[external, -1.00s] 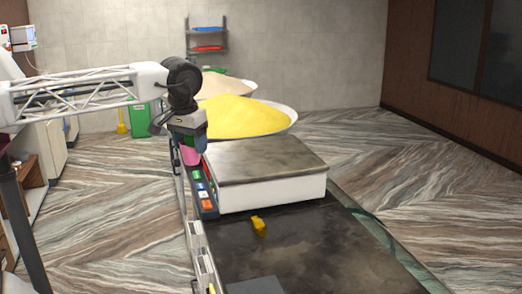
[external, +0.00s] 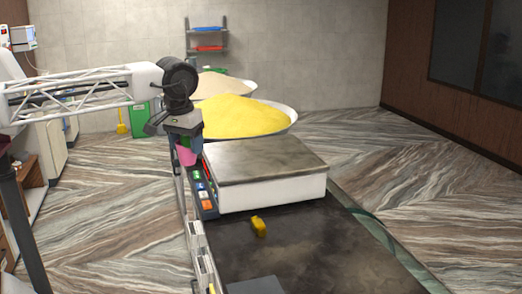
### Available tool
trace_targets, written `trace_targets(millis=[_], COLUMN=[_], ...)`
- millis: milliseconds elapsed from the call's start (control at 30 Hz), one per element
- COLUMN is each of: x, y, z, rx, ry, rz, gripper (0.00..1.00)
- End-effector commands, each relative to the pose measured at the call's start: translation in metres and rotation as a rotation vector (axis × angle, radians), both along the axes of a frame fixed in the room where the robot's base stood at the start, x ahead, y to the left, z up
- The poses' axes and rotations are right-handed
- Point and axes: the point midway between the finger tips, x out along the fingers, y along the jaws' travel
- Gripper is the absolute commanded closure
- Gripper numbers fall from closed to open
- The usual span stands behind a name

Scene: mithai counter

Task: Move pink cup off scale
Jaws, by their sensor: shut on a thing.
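The pink cup (external: 186,156) hangs below my gripper (external: 184,144), at the left edge of the counter. My gripper is shut on the cup; the fingers are small and partly hidden against it. The scale (external: 265,174) is a white box with a grey stone-like top plate and a dark panel of coloured buttons on its left side. The top plate is bare. The cup is to the left of the plate, near the far end of the button panel. I cannot tell exactly how high the cup is or whether it touches anything.
A small yellow object (external: 258,226) lies on the dark counter (external: 300,250) in front of the scale. Large pans with a yellow heap (external: 238,115) and a beige heap (external: 215,84) stand behind the scale. The counter's front right part is clear.

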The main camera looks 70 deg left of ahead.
Motion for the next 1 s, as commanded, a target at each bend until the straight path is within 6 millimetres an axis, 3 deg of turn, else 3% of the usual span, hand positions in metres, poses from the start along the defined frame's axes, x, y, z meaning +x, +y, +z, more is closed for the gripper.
trace_targets(millis=[167,367,1000], x=[0.010,0.036,0.173], y=[0.000,-0.002,-0.023], z=[0.002,0.005,0.012], rx=[-0.001,-0.001,-0.002], ry=[0.000,0.002,0.004], rz=[-0.017,-0.064,-0.305], gripper=[0.60,0.60,0.60])
